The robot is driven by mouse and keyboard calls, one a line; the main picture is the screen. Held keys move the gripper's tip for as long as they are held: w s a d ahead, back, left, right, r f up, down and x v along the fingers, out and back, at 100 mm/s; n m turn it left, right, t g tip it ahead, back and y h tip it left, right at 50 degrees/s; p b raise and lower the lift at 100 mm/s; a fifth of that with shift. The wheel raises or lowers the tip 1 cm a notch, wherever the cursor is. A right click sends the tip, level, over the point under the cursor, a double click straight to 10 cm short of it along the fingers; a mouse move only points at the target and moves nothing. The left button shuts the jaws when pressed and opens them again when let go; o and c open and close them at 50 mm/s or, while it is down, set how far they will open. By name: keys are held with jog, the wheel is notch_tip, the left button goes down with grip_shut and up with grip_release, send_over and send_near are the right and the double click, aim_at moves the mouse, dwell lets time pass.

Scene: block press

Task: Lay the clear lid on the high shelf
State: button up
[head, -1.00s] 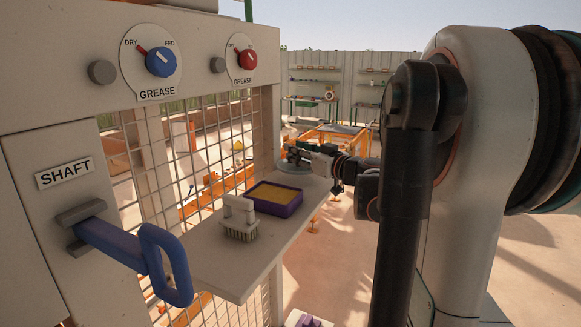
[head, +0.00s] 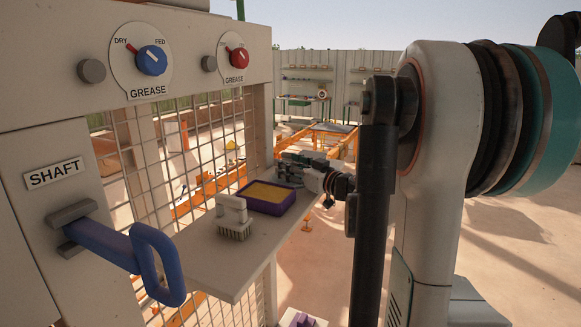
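A pale shelf (head: 215,262) juts out from the mesh-fronted machine at mid-height; I cannot tell whether it is the high shelf of the task. My gripper (head: 290,165) is over the far end of this shelf, beyond the purple tray. It is small and seen side-on, so its finger opening is unclear. A grey, flat, rounded thing (head: 287,177) shows just under the fingers. I cannot tell whether it is the clear lid, or whether the fingers touch it. No other clear lid can be made out.
A white-handled brush (head: 234,217) and a purple tray (head: 268,206) with yellow contents stand on the shelf. A blue handle (head: 155,262) sticks out at front left. Blue (head: 151,60) and red (head: 239,58) grease knobs are above. Open ground lies right of the shelf.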

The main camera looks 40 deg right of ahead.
jog(key=shift+r, duration=0.2)
jog(key=s+b, duration=0.1)
jog(key=s, duration=1.1)
jog(key=shift+b, duration=0.4)
